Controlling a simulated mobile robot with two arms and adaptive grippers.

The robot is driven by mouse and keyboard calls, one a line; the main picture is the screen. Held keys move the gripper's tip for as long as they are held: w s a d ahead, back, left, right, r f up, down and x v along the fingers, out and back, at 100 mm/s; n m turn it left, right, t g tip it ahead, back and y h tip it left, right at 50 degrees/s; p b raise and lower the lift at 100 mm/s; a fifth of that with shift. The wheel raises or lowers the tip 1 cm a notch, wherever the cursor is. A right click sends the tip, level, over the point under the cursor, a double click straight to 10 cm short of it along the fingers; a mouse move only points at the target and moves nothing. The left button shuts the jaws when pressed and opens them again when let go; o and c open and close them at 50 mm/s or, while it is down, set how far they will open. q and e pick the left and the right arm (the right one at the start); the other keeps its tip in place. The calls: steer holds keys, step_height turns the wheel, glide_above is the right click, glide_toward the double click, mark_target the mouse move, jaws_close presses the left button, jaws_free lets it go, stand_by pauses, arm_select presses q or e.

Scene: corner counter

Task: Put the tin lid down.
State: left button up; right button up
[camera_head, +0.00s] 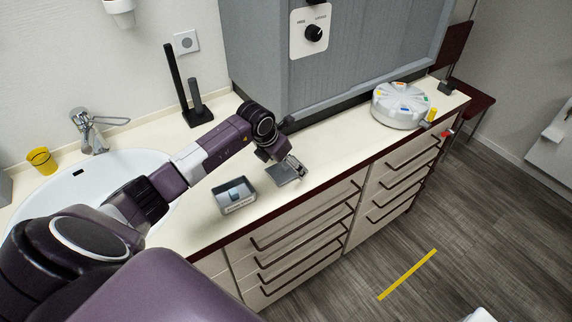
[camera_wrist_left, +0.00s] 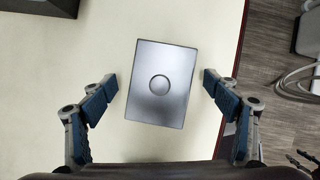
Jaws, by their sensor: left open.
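The tin lid is a flat grey metal rectangle with a round mark in its middle. In the left wrist view the tin lid (camera_wrist_left: 162,85) lies on the cream counter, between and ahead of the fingertips. My left gripper (camera_wrist_left: 153,92) is open, with a gap on each side of the lid. In the head view the lid (camera_head: 281,176) is on the counter beside my left gripper (camera_head: 297,168), partly hidden by it. An open grey tin (camera_head: 234,207) stands to the left of the lid, with something bluish inside.
A white round dispenser (camera_head: 399,115) with coloured compartments stands at the counter's right end. A dark stand (camera_head: 197,113) is at the back, with a sink (camera_head: 120,165) and yellow cup (camera_head: 41,160) to the left. The counter's dark front edge (camera_head: 330,178) runs close to the lid.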

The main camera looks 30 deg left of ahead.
arm_select(q)
steer(key=shift+r, duration=0.35)
steer(key=b+v, duration=0.3)
steer(key=v, duration=0.8)
steer(key=shift+s+r, duration=0.2)
